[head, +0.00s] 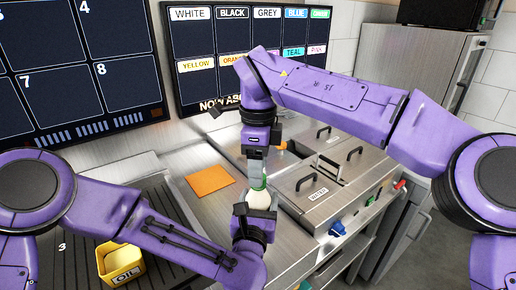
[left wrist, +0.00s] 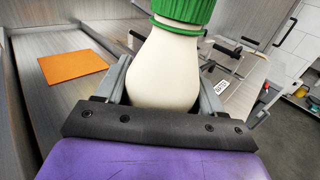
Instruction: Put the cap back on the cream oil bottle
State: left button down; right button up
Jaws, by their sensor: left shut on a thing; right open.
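The cream oil bottle (head: 261,199) stands upright in my left gripper (head: 256,210), held above the counter. In the left wrist view its cream body (left wrist: 165,72) sits between the two grey fingers, which are shut on it. The green cap (head: 259,184) is at the top of the bottle; it also shows in the left wrist view (left wrist: 185,9), cut off by the upper edge, with a thin green rim below it. My right gripper (head: 257,177) points down from above at the cap and is open. Whether its fingers touch the cap is hidden.
An orange square (head: 209,180) lies flat on the steel counter. A yellow container marked OIL (head: 121,264) stands at the lower left, on a dark ribbed surface. Steel lids with black handles (head: 325,190) lie to the right of the bottle. Menu screens line the back wall.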

jog(key=shift+f, duration=1.15)
jog(key=shift+c, duration=0.3)
grip_shut()
jog(key=m, duration=0.4)
jog(key=shift+a, duration=0.1)
jog(key=m, duration=1.4)
jog(key=shift+o, duration=1.1)
grip_release()
